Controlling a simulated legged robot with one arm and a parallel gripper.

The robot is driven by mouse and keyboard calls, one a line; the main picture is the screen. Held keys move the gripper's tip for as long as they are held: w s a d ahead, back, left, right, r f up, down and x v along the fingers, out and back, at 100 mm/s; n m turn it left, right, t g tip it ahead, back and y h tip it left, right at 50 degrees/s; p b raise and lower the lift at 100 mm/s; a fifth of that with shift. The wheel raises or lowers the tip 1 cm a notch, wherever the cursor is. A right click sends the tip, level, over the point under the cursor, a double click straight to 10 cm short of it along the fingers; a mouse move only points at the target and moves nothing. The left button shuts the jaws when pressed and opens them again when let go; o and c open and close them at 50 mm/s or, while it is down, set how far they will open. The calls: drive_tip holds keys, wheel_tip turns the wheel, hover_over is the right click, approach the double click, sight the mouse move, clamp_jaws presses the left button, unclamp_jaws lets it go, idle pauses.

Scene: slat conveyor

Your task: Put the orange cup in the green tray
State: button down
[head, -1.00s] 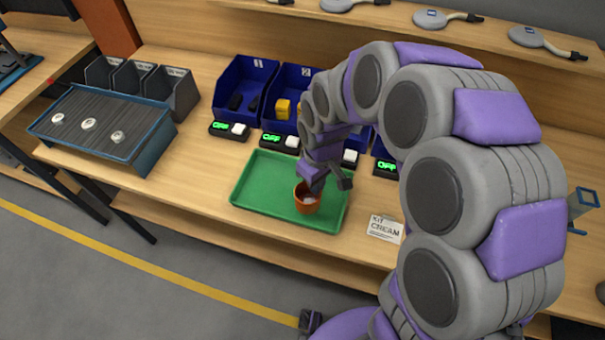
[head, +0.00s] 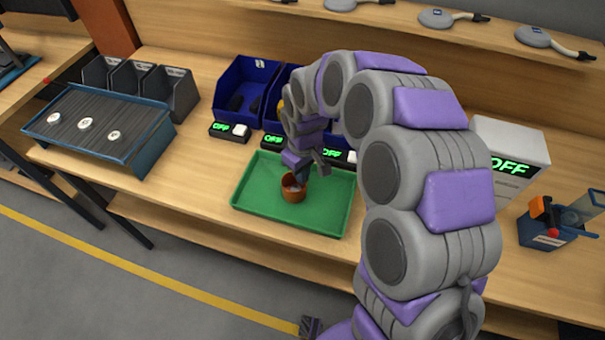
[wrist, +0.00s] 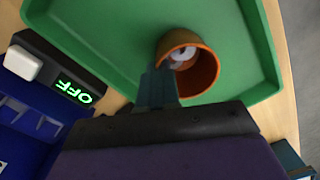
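The orange cup (head: 293,194) is over the green tray (head: 330,212), left of its middle in the head view. I cannot tell whether its base touches the tray floor. In the wrist view the cup (wrist: 206,75) shows its open mouth, with something pale inside. My gripper (head: 301,177) is at the cup's rim. In the wrist view the fingers (wrist: 158,84) are close together at the cup's wall and appear shut on it. The green tray (wrist: 120,35) spreads behind the cup there.
Blue bins (head: 240,88) and switch boxes reading OFF (head: 229,131) stand behind the tray. A slat conveyor (head: 95,125) with pale discs is at left, grey bins (head: 170,92) behind it. A white OFF box (head: 508,150) and blue device (head: 545,230) stand at right.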

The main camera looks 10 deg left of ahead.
drive_tip(key=c, duration=1.8)
unclamp_jaws()
drive_tip(key=shift+a, duration=0.15)
drive_tip(key=shift+o, duration=0.5)
drive_tip(key=o, duration=0.3)
drive_tip(key=shift+d, duration=0.25)
drive_tip(key=shift+d+r, duration=0.1)
drive_tip(key=shift+d, duration=0.1)
drive_tip(key=shift+a+r, duration=0.1)
